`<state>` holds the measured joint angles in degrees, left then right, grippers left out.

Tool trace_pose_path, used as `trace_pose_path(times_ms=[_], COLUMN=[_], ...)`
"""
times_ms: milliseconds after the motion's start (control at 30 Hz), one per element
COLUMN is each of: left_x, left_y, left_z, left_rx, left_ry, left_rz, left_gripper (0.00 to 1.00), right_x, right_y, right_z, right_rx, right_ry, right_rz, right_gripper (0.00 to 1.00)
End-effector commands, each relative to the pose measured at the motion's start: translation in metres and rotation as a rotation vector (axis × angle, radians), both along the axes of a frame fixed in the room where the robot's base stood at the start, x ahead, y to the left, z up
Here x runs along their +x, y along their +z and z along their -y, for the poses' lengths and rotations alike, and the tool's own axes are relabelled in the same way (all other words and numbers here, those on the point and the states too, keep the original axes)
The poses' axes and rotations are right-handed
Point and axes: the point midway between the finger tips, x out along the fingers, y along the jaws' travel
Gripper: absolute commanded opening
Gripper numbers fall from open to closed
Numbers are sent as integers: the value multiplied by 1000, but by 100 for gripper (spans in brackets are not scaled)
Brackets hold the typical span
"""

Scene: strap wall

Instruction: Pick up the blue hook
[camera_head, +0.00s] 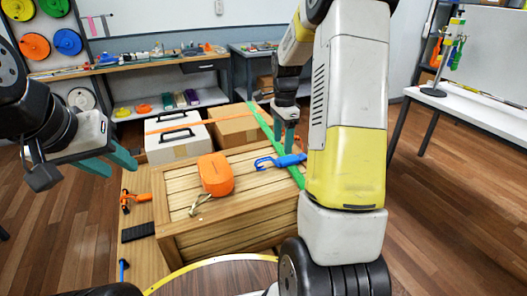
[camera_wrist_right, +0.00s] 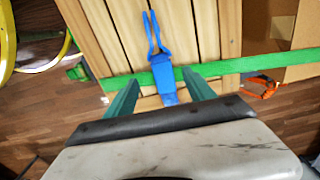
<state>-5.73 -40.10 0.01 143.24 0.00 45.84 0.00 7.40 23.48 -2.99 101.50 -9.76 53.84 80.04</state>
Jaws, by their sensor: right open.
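The blue hook (camera_head: 280,161) lies on top of the wooden crate (camera_head: 235,231), at its right side near the green strap (camera_head: 284,150). My right gripper (camera_head: 284,134) points down just over the hook, with its two teal fingers apart. In the right wrist view the blue hook (camera_wrist_right: 163,57) has its forked end pointing away, and its body reaches between the open fingers (camera_wrist_right: 162,80). The green strap (camera_wrist_right: 160,77) crosses there too. I cannot tell whether the fingers touch the hook. My left gripper (camera_head: 118,163) is open and empty, left of the crate.
An orange case (camera_head: 215,174) and a small metal buckle (camera_head: 200,204) sit on the crate. A white box (camera_head: 176,143) and a cardboard box (camera_head: 234,130) with an orange strap stand behind. An orange ratchet (camera_head: 135,199) lies left. Workbenches line the back.

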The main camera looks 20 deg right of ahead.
Motion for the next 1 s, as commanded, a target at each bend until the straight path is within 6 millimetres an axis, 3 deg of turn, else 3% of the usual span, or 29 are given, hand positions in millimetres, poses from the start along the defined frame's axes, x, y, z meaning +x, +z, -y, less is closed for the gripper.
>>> trace_pose_path(times_ms=[500,800,1000], left_x=[0,0,0], left_y=[0,0,0], left_z=[0,0,0], left_rx=[0,0,0], left_ry=[0,0,0], left_rz=[0,0,0], left_gripper=[36,36,36], right_x=[4,4,4], right_y=[-66,-70,-70], right_z=[6,6,6], right_rx=[1,0,0], right_ry=[3,4,4], right_rz=[-3,1,1], right_gripper=[63,63,23])
